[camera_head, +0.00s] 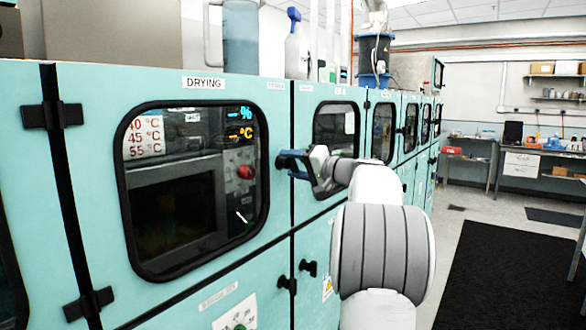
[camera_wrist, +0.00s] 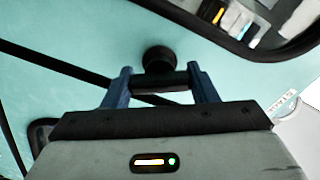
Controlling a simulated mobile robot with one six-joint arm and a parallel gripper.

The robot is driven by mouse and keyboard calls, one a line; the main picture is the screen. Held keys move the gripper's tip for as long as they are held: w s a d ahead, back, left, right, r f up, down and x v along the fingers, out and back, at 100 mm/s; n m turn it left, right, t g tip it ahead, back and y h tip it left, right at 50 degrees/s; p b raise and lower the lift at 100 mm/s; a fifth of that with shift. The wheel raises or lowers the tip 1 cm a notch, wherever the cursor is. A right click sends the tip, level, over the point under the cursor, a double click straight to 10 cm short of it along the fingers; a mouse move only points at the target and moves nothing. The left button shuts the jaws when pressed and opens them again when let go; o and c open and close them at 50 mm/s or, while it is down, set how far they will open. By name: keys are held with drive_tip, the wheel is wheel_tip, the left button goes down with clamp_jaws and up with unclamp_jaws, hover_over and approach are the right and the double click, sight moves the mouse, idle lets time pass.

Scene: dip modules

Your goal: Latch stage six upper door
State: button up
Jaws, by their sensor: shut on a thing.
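The teal upper door labelled DRYING (camera_head: 203,83) has a dark window with a rounded black frame and hinges on its left. It looks about flush with the panel to its right, though a small gap cannot be ruled out. My gripper (camera_head: 295,163) is at the door's right edge, its blue fingers shut on a black door handle (camera_head: 282,160). In the wrist view, the fingers of my gripper (camera_wrist: 162,82) stand on either side of the handle's bar, below its round black knob (camera_wrist: 158,58). The latch itself is hidden. The stage number is not readable.
More teal modules with windowed doors (camera_head: 336,122) recede to the right. Two black handles (camera_head: 308,268) sit on the lower doors. A black mat (camera_head: 500,270) lies on open floor at right.

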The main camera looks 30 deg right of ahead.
drive_tip(key=m+p, duration=0.1)
drive_tip(key=m, duration=0.4)
drive_tip(key=shift+m, duration=0.3)
drive_tip(key=shift+f, duration=0.1)
idle(0.3)
drive_tip(key=o, duration=1)
drive_tip(key=b+v, duration=0.1)
drive_tip(key=v, duration=0.7)
drive_tip(key=shift+w, duration=0.1)
